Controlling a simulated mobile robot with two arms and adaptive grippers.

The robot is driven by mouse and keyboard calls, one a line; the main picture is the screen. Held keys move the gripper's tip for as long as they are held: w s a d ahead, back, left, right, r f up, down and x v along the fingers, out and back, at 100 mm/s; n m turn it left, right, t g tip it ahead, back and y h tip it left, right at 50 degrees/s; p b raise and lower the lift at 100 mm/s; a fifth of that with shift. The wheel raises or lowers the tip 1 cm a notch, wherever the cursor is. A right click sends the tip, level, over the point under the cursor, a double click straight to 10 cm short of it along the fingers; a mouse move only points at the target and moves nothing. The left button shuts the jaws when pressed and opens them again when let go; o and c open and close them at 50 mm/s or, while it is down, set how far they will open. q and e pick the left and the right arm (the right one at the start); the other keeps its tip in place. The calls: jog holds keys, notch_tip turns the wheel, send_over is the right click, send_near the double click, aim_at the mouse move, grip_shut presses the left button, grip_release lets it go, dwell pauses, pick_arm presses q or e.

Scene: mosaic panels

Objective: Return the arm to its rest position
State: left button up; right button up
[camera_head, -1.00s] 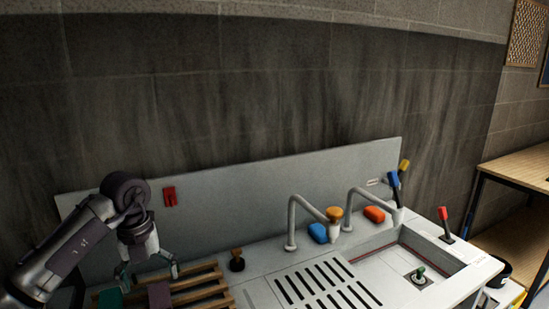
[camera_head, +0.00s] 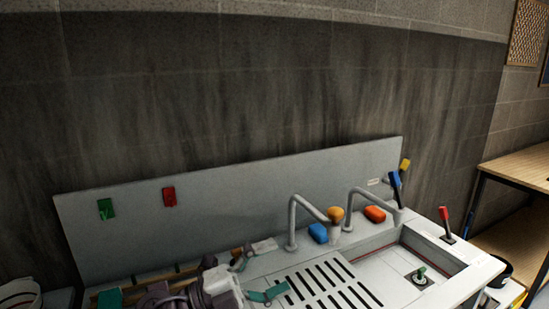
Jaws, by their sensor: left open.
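My left arm lies low along the bottom edge in the head view. Its left gripper (camera_head: 262,271) points right, with its two fingers apart and nothing seen between them. It is above the left part of the sink counter, beside the slotted drainboard (camera_head: 318,288). The wooden slatted rack at the lower left is mostly hidden behind my arm. My right gripper is not in view.
A red panel (camera_head: 169,197) and a green panel (camera_head: 105,209) are on the grey backsplash (camera_head: 250,200). A wooden table (camera_head: 525,168) is at right.

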pick_arm(q)
jog(key=w+a+f+n+t+y, duration=0.2)
jog(key=a+n+t+y, duration=1.05)
jog(key=n, duration=0.55)
jog(key=s+a+f+n+g+y, duration=0.25)
jog(key=a+f+n+y, duration=0.2)
jog(key=f, duration=0.25)
jog(key=s+a+f+n+g+y, duration=0.25)
jog(key=a+f+n, duration=0.2)
jog(key=f, duration=0.35)
jog(key=s+f+n+g, duration=0.1)
jog(key=s+f+g, duration=0.5)
jog(key=s, duration=0.5)
jog(key=s+f+g, duration=0.5)
jog(key=s+f, duration=0.3)
jog(key=s, duration=0.4)
notch_tip(320, 180, down, 31)
jog(key=g+b, duration=0.1)
jog(key=b, duration=0.5)
jog(key=s+a+f+g+b, duration=0.1)
jog(key=s+f+b, duration=0.3)
jog(key=s+f, duration=1.3)
notch_tip(320, 180, down, 4)
jog(key=shift+s+a+r, duration=0.15)
jog(key=shift+s+a, duration=0.05)
jog(key=shift+a, duration=0.4)
